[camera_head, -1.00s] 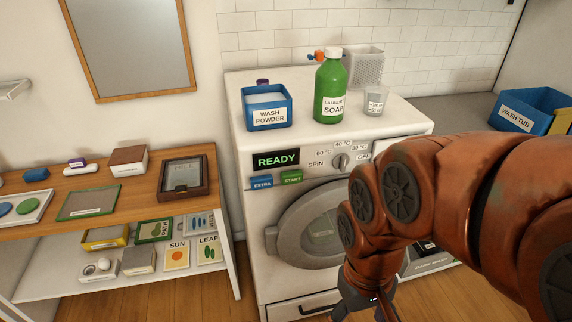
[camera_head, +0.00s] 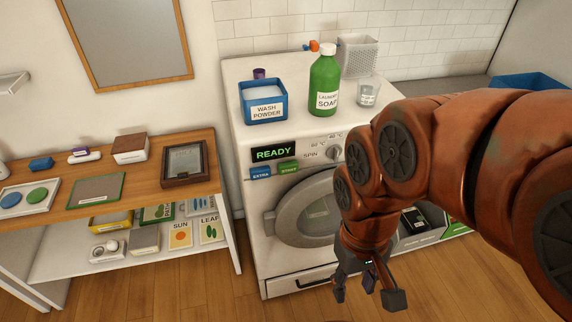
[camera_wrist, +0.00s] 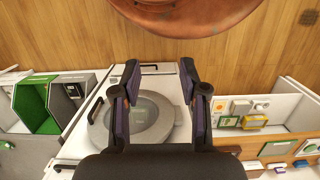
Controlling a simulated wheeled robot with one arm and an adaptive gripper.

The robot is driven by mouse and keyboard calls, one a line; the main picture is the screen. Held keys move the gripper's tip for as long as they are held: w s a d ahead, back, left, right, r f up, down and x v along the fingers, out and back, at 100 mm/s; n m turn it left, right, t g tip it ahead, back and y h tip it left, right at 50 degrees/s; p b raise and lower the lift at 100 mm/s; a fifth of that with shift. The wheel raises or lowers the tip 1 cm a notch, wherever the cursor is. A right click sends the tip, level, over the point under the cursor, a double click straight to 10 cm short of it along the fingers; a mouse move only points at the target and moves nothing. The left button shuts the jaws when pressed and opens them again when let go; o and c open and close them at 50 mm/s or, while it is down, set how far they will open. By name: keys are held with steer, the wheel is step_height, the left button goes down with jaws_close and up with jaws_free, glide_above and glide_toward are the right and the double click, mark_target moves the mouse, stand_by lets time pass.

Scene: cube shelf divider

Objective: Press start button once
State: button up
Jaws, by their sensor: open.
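The green start button (camera_head: 288,167) is on the front panel of the white washing machine (camera_head: 250,210), right of the blue extra button (camera_head: 260,172). The display (camera_head: 273,153) above them reads READY. My gripper (camera_head: 368,297) hangs low in front of the machine, right of and below the button, and apart from it. In the wrist view my gripper (camera_wrist: 160,75) is open with nothing between its fingers. The machine's round door (camera_wrist: 130,122) shows beyond the fingers there. The start button cannot be made out in the wrist view.
A spin dial (camera_head: 334,152) sits right of the display. A blue wash powder box (camera_head: 264,102), a green soap bottle (camera_head: 324,82) and a glass (camera_head: 368,94) stand on the machine. A wooden shelf unit (camera_head: 130,205) is at left. Floor before the machine is clear.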

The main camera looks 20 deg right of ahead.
jaws_close()
steer(key=shift+f, duration=0.1)
stand_by(1.2)
